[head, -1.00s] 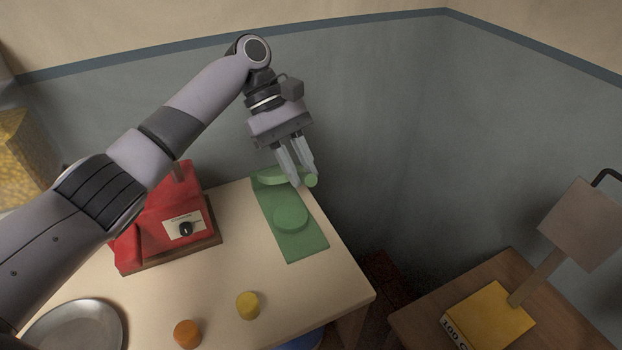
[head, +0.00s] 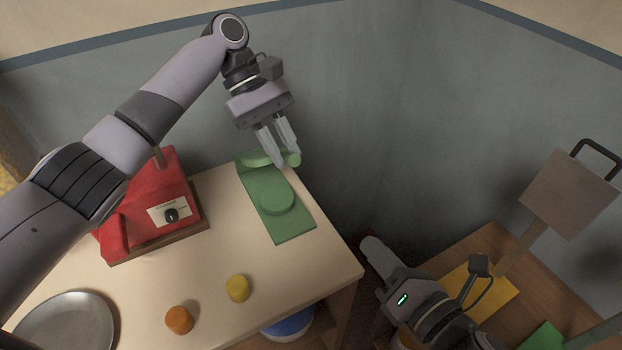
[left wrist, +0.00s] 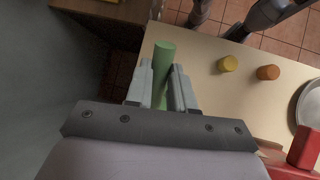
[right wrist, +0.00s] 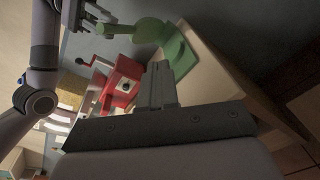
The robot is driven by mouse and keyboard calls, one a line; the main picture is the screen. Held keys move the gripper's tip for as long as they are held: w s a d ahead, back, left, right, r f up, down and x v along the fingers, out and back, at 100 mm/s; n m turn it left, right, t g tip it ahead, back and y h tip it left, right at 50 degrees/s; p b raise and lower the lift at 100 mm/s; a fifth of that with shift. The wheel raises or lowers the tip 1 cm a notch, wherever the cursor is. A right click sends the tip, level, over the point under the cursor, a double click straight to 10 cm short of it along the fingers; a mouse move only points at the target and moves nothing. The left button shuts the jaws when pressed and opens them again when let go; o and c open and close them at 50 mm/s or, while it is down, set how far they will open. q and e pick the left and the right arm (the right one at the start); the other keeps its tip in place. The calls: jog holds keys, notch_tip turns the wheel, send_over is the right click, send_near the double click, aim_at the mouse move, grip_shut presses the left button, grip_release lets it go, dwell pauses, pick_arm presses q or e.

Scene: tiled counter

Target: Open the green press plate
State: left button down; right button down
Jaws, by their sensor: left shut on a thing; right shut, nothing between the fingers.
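The green press (head: 295,227) lies on the near-white table with a round pad (head: 277,197) on its base. Its upper plate (head: 258,159) is raised at the far end, with a green handle (head: 294,160) beside it. My left gripper (head: 281,152) is shut on this handle; the left wrist view shows the green handle (left wrist: 163,65) between the fingers. The press also shows in the right wrist view (right wrist: 180,55). My right gripper (right wrist: 158,83) is shut and empty, apart from the press.
A red machine with a dial (head: 150,205) stands left of the press. Orange (head: 179,320) and yellow (head: 238,288) discs and a metal plate (head: 68,325) are in front. A wooden table (head: 500,245) with a yellow book (head: 507,294) stands right.

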notch_tip(320, 180, up, 4)
jog(key=s+a+n+y, duration=0.2)
jog(key=n+y, duration=0.1)
jog(key=n, duration=0.9)
jog(key=r+x, duration=0.2)
jog(key=x, duration=1.1)
jog(key=shift+g, duration=0.3)
jog(key=shift+a+r, duration=0.15)
jog(key=shift+r, duration=0.1)
